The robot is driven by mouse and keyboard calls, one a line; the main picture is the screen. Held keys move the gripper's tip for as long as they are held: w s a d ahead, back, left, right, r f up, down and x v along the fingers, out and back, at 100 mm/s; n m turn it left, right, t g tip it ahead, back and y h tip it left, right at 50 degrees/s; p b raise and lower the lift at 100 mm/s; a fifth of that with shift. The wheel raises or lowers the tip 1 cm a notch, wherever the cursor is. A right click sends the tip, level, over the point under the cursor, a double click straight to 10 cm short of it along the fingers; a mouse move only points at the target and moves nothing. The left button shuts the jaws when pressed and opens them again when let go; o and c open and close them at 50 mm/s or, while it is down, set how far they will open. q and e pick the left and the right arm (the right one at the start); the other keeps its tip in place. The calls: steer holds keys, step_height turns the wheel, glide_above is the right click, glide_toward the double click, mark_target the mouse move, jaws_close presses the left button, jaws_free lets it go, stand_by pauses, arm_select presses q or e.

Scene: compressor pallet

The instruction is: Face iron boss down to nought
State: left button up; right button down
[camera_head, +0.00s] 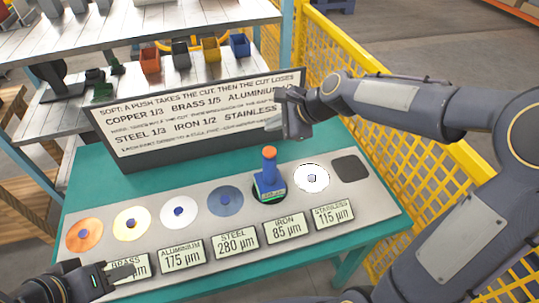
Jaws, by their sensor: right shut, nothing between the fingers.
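The blue facing tool (268,183), with an orange knob on top and a small lit display near its base, stands upright over a dark round boss on the grey panel. The iron readout (287,229) in front shows 85 µm. My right gripper (288,132) is shut and empty above and slightly right of the tool, apart from the knob, in front of the sign board. My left gripper (128,270) is low at the front left, over the readouts, partly covering the brass one; its finger opening is unclear.
Copper (85,235), brass (132,222), aluminium (180,211), steel (225,201) and stainless (312,178) discs line the panel, with a black pad (350,168) at right. The sign board (190,120) stands behind. A yellow mesh fence (345,60) borders the right.

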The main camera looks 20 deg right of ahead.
steer(key=b, duration=0.3)
glide_above(267, 149)
steer(key=s+d, duration=0.1)
steer(key=s, duration=0.1)
steer(key=f, duration=0.4)
steer(key=shift+w+d+f, duration=0.2)
steer(key=shift+w+f, duration=0.05)
steer(key=shift+f+b, duration=0.55)
steer(key=shift+f, duration=0.15)
stand_by(0.5)
steer(key=shift+f, duration=0.4)
steer(key=shift+f+b, duration=0.7)
steer(key=shift+b, duration=0.05)
stand_by(0.6)
steer(key=shift+r, duration=0.15)
steer(key=shift+r+p, duration=1)
steer(key=shift+p, duration=0.1)
